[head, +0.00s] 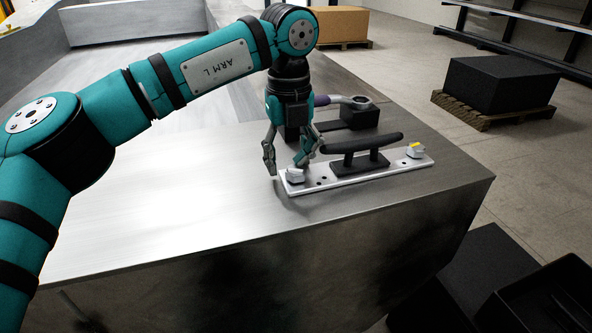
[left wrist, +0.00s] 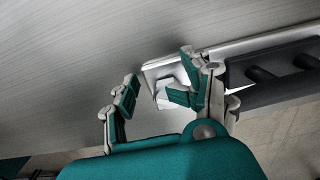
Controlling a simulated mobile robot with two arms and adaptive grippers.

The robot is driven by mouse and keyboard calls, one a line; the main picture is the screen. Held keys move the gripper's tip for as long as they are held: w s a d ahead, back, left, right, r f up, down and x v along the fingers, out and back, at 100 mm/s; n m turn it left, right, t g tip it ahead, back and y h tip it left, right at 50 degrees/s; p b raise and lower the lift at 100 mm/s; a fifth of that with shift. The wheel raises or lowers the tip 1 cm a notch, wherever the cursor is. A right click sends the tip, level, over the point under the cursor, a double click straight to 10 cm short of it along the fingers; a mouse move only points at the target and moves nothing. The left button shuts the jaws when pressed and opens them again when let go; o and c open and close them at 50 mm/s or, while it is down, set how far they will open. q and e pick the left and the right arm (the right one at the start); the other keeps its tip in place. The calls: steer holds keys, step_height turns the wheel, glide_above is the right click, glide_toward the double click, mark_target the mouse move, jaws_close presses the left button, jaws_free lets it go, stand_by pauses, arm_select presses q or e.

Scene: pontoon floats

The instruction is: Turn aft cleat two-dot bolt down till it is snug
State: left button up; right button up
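A pale metal plate (head: 330,181) with a black cleat (head: 362,146) lies on the bench's right part. I cannot read any dots on either. My left gripper (head: 286,164) points down over the left bolt, fingers apart. In the left wrist view the left bolt (left wrist: 162,99) shows between the open fingers (left wrist: 158,82), close to the right finger, which partly hides it. Whether that finger touches it I cannot tell. My right gripper is not in view.
A ring-ended tool with a purple part (head: 362,103) rests at a black block (head: 360,117) behind the cleat. The metal bench (head: 180,225) is clear at the left front. A black bin (head: 550,300) stands below right; a black crate (head: 500,82) is on a pallet beyond.

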mark_target(296, 173)
arm_select(q)
steer(key=shift+s+d, duration=0.25)
steer(key=shift+s, duration=0.4)
steer(key=shift+s+d+r+b, duration=0.2)
steer(key=shift+s+d+b, duration=0.15)
steer(key=shift+s+b, duration=0.1)
steer(key=shift+c, duration=0.4)
